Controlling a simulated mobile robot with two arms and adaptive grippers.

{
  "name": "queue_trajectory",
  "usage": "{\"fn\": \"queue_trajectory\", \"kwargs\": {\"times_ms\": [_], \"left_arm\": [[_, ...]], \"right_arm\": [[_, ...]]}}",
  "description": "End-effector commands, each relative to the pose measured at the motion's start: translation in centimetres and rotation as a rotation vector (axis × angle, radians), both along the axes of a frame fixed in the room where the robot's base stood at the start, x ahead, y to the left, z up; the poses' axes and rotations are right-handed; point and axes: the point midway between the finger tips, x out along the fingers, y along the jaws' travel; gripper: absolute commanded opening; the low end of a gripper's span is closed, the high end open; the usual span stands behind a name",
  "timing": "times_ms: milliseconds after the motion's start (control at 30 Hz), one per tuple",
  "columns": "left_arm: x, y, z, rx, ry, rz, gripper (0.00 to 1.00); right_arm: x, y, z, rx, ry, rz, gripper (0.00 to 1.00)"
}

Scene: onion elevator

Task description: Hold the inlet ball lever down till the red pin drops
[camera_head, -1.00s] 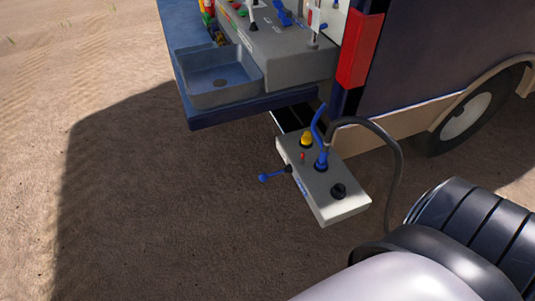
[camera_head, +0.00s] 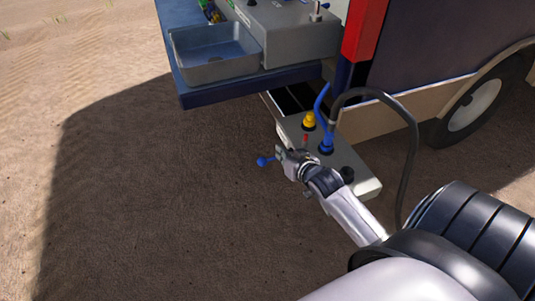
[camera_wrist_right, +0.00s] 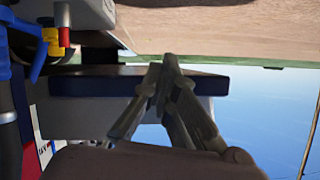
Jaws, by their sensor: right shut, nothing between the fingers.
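The inlet lever with its blue ball (camera_head: 264,161) sticks out from the left side of the grey box (camera_head: 368,187). My right gripper (camera_head: 281,154) is shut and empty, just right of the ball, in front of the lever's base. I cannot tell whether it touches the lever. The red pin (camera_head: 306,138) stands up from the box top beside a yellow knob (camera_head: 309,121). In the right wrist view the red pin (camera_wrist_right: 64,37) is at upper left, and the shut fingers (camera_wrist_right: 166,65) are in the middle. The ball is not visible there. My left gripper is not in view.
A blue handle (camera_head: 321,103) and a dark hose (camera_head: 411,150) rise from the box. The blue-edged shelf with a grey basin (camera_head: 216,50) hangs above, left of the vehicle's wheel (camera_head: 474,106). Sandy ground (camera_head: 150,220) left of the box is clear.

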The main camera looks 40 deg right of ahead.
Motion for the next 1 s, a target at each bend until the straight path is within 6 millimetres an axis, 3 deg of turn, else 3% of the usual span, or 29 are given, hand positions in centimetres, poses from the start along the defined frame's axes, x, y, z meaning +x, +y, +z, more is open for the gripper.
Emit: {"fn": "queue_trajectory", "kwargs": {"times_ms": [267, 667, 800, 1000], "left_arm": [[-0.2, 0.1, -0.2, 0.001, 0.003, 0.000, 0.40], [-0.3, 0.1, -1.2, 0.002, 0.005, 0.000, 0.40], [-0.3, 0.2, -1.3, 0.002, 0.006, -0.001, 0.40], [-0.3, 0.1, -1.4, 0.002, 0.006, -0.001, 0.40]], "right_arm": [[1.6, -0.2, -0.8, -0.001, -0.001, 0.000, 0.00], [9.0, -1.3, -4.3, -0.002, 0.001, 0.000, 0.00], [8.7, -0.8, -6.5, 0.000, 0.005, 0.001, 0.00], [8.5, -0.4, -7.9, -0.002, 0.001, 0.001, 0.00]]}}
